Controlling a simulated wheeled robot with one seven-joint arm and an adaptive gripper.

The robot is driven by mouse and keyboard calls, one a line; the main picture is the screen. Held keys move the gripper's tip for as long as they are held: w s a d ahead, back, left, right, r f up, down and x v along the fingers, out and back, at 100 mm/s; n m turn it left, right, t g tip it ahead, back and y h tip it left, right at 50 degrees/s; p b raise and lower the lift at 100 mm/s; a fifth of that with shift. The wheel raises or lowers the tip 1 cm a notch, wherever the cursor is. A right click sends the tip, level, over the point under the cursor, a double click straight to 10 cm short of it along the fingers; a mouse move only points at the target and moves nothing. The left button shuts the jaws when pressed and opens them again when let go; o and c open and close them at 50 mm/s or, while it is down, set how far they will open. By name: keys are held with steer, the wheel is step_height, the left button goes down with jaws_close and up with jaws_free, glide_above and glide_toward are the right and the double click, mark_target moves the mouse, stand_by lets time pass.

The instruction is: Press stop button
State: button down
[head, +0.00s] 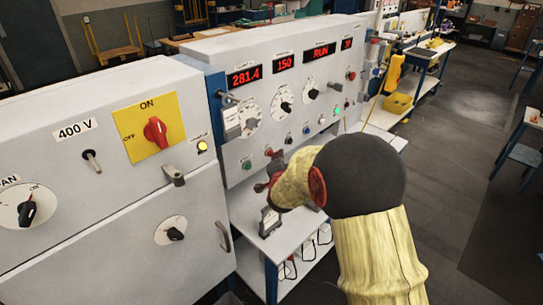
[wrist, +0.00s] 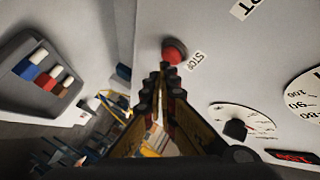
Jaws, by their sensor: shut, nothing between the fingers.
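The red stop button (wrist: 174,50) sits on the pale panel in the wrist view, beside a label reading STOP (wrist: 195,61). My gripper (wrist: 163,68) is shut and empty, with its dark fingertips at the button's lower edge and covering a little of it. I cannot tell whether they touch it. In the head view my gripper (head: 272,166) is close to the lower part of the panel, just under a small red button (head: 268,152), which looks like the same one. The arm hides part of the panel there.
A green button (head: 246,164) is left of the red one. The panel's red display (head: 321,53) reads RUN. A shelf (head: 290,242) juts out below the panel. A cabinet with a yellow-backed red switch (head: 155,131) stands left. Open floor (head: 450,150) lies right.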

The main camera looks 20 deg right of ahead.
steer(key=shift+w+a, duration=0.2)
steer(key=shift+w, duration=0.25)
stand_by(0.8)
steer(key=shift+s+d+b, duration=0.1)
steer(key=shift+s+b, duration=0.05)
steer(key=shift+b, duration=0.2)
steer(key=shift+s+d+b, duration=0.2)
steer(key=shift+s+b, duration=0.2)
steer(key=shift+s, duration=0.3)
steer(key=shift+s, duration=0.1)
steer(key=shift+s+d+b, duration=0.3)
steer(key=shift+s+b, duration=0.05)
steer(key=shift+s, duration=0.4)
steer(key=shift+s+d+b, duration=0.25)
steer(key=shift+s+b, duration=0.1)
steer(key=shift+s, duration=0.4)
steer(key=shift+s+d+b, duration=0.3)
steer(key=shift+s+b, duration=0.05)
steer(key=shift+s, duration=0.4)
stand_by(0.8)
